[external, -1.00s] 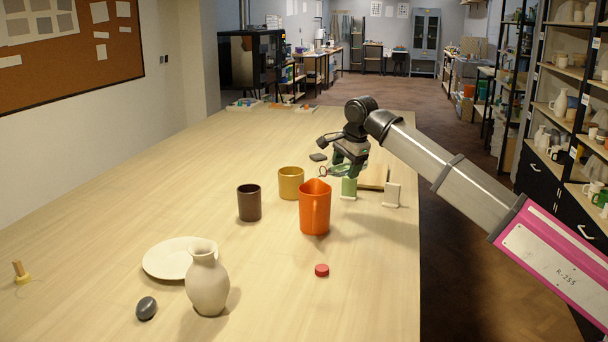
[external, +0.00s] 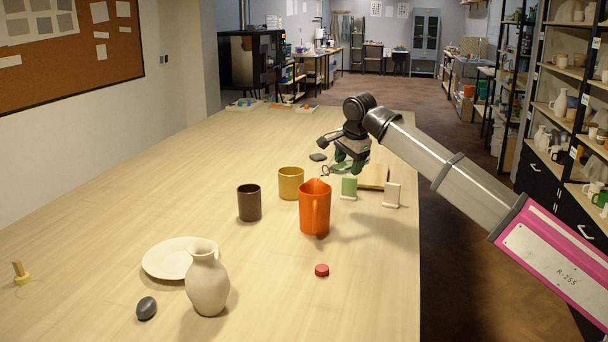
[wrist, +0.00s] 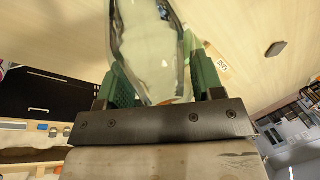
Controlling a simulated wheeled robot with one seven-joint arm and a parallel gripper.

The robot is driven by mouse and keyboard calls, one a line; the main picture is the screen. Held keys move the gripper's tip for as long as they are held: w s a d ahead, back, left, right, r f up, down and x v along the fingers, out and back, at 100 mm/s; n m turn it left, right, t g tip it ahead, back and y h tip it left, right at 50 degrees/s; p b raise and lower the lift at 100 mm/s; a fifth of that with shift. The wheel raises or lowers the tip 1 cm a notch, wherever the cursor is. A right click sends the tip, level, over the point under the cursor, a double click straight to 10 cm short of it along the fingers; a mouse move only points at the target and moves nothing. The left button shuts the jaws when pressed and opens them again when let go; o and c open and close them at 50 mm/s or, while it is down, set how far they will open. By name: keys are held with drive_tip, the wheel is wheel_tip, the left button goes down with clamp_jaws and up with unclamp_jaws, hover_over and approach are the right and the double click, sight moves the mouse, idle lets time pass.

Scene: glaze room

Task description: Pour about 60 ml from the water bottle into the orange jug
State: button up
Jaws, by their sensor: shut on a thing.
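My gripper (external: 350,162) is shut on a clear bottle, the water bottle (wrist: 148,48), which shows between the green fingers in the wrist view. In the external view the bottle is mostly hidden by my gripper, and its ring-like mouth shows at the left, behind and above the orange jug's rim. The orange jug (external: 314,212) stands upright on the table, nearer the camera than my gripper. The water level and any stream are too small to make out, and the jug's inside is hidden.
A mustard cup (external: 291,184) and a dark brown cup (external: 249,203) stand left of the jug. A red cap (external: 322,270) lies in front. Green (external: 349,188) and cream (external: 391,195) small stands are at the right. A plate (external: 168,259), vase (external: 207,284) and dark stone (external: 146,308) are front left.

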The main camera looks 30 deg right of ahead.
drive_tip(key=shift+r+h+p, duration=0.35)
drive_tip(key=shift+h+p, duration=0.05)
drive_tip(key=shift+p, duration=0.2)
idle(1.3)
drive_tip(key=shift+d+f+y, duration=0.2)
drive_tip(key=shift+f+y, duration=0.55)
drive_tip(key=shift+y, duration=0.05)
drive_tip(key=shift+f+y, duration=0.85)
drive_tip(key=shift+y, duration=0.15)
drive_tip(key=shift+d+f+g+y, duration=0.15)
drive_tip(key=shift+f+g+y, duration=0.15)
drive_tip(key=shift+f+y, duration=0.1)
drive_tip(key=shift+d+f, duration=0.1)
idle(0.5)
